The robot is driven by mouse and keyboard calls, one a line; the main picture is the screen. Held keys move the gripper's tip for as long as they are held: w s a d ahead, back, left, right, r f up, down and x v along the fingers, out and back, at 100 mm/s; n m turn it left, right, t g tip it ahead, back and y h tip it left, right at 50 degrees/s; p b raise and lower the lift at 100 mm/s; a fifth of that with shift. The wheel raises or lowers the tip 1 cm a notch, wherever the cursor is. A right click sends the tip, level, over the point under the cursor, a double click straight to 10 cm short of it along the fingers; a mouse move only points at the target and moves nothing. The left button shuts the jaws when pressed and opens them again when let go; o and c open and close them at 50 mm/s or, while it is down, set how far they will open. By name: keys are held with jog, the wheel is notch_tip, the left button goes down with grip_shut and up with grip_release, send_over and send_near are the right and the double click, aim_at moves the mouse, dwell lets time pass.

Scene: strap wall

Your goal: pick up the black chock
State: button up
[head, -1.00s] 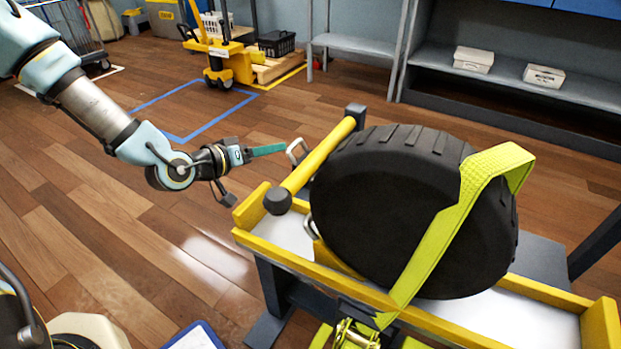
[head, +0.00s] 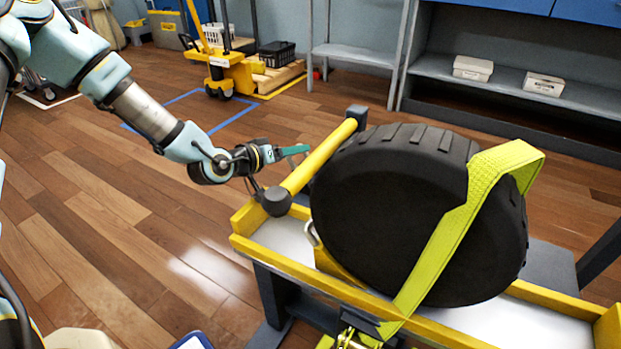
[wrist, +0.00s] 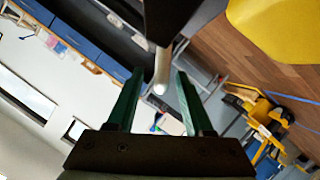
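My gripper (head: 296,151) is left of the tyre (head: 400,220), just behind the yellow bar. Its green fingers are open in the wrist view (wrist: 160,97). A pale grey handle (wrist: 161,78) shows between the fingertips, with a gap on both sides. It comes from a dark body (wrist: 172,20) that looks like the black chock, cut off by the top edge. In the head view the chock itself is hidden behind the bar and tyre.
The yellow bar (head: 322,155) with a black knob (head: 276,201) runs close to my gripper. A lime strap (head: 440,245) crosses the tyre, which stands on a yellow-edged bench (head: 555,297). A second, yellow chock (head: 335,268) sits at the tyre's near side.

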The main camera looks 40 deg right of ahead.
grip_shut()
dwell(1.2)
